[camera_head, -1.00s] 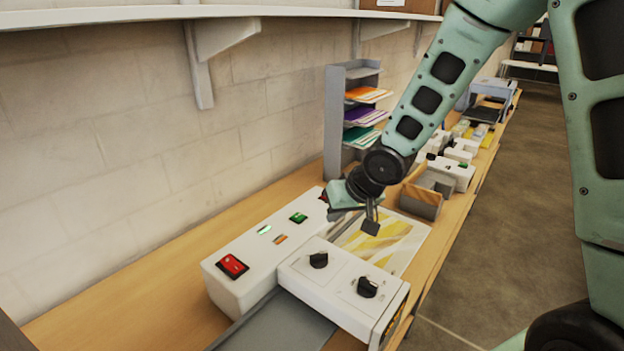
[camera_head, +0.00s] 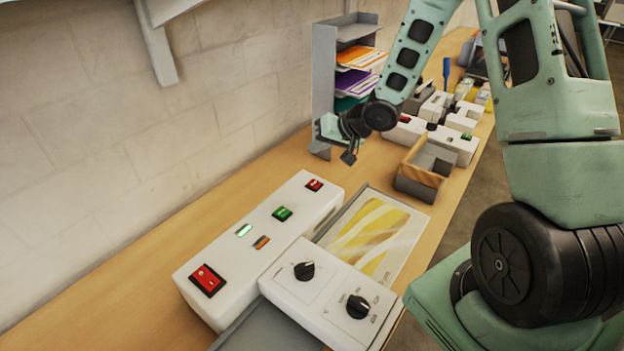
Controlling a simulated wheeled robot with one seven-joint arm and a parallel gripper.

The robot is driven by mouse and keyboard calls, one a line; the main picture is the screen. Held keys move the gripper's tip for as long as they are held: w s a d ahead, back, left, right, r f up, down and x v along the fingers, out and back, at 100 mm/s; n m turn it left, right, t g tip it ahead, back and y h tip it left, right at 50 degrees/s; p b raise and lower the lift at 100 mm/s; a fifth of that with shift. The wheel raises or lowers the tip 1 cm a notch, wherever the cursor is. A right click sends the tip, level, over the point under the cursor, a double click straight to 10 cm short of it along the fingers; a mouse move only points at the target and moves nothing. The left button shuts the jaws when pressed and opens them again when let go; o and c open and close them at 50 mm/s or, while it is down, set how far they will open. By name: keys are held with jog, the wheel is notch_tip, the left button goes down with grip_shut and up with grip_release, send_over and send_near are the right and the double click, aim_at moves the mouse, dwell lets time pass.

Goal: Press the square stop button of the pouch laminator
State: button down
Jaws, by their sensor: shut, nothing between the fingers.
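The white pouch laminator (camera_head: 255,250) lies along the bench. On its top are a large red rocker switch (camera_head: 208,280) at the near end, a green square button (camera_head: 282,213) and a small red square button (camera_head: 314,184) at the far end. The red square has a pale mark, too small to read; it looks like the stop button. My gripper (camera_head: 349,157) is shut and empty. In the picture it is above and right of the red square button, apart from it, with its tip pointing down. The red button is in full view.
A front panel with two black knobs (camera_head: 358,306) stands beside a tray with a yellow patterned sheet (camera_head: 370,235). Behind are a grey paper rack (camera_head: 323,85), an open wood-and-grey box (camera_head: 425,170) and several white devices. Bare bench lies along the wall.

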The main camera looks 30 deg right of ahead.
jog(key=shift+f, duration=0.1)
jog(key=b, duration=0.7)
send_over(318, 185)
notch_tip(318, 185, down, 7)
jog(key=shift+w+r, duration=0.1)
jog(key=shift+r, duration=0.05)
jog(key=shift+f+b, duration=0.75)
jog(key=shift+f, duration=0.25)
dwell(0.8)
jog(key=shift+f, duration=0.4)
jog(key=shift+f, duration=0.45)
dwell(0.8)
jog(key=shift+r, duration=0.15)
jog(key=shift+r+p, duration=0.75)
jog(key=shift+r, duration=0.1)
